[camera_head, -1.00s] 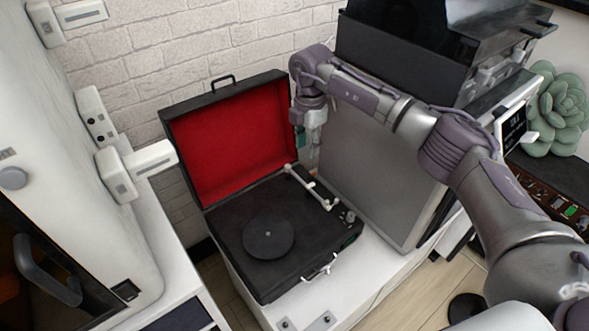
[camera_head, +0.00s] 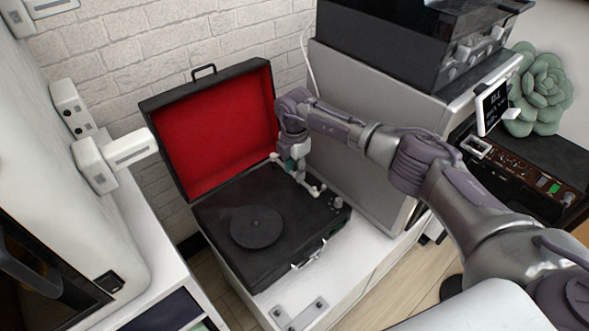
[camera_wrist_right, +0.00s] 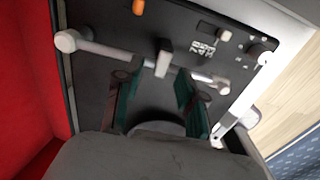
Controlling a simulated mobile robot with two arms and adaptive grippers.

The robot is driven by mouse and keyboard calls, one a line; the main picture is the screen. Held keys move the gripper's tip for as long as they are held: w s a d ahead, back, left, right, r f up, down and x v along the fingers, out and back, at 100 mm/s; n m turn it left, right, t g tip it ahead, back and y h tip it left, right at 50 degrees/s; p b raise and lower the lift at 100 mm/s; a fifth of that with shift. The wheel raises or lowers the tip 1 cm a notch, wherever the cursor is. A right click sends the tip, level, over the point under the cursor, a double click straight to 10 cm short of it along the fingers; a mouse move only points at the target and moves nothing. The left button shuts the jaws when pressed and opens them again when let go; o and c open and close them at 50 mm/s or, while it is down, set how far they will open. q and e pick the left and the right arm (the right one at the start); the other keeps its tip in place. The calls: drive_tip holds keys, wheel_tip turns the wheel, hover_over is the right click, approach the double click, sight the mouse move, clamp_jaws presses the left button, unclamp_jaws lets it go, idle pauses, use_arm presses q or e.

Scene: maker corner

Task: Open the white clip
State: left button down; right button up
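A black record player (camera_head: 235,265) with a red-lined lid stands open on a white cabinet. Its white tonearm (camera_wrist_right: 110,52) runs across the wrist view, and a small pale upright clip (camera_wrist_right: 163,60) sits at the middle of the arm. In the head view the tonearm (camera_head: 313,188) is partly covered by my right gripper (camera_head: 293,165), so I cannot make out the clip there. My right gripper, with teal finger pads, also shows in the wrist view (camera_wrist_right: 160,105). It is open and empty, its fingers apart just below the clip in the picture. My left gripper is not in view.
The red lid (camera_head: 215,130) rises behind the player. A grey box (camera_head: 350,160) stands close on the right under a black machine (camera_head: 395,45). A round platter (camera_head: 257,227) lies flat on the deck.

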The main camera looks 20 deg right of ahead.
clamp_jaws()
drive_tip(key=shift+d+y, duration=0.15)
drive_tip(key=shift+y, duration=0.25)
drive_tip(key=shift+w+d+r+g+y+b, duration=0.15)
drive_tip(key=shift+g+y+b, duration=0.3)
drive_tip(key=shift+y, duration=0.25)
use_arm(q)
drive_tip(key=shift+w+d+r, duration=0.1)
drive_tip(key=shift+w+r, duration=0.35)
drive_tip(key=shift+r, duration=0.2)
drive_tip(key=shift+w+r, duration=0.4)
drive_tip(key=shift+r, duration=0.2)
use_arm(e)
drive_tip(key=shift+r, duration=0.1)
unclamp_jaws()
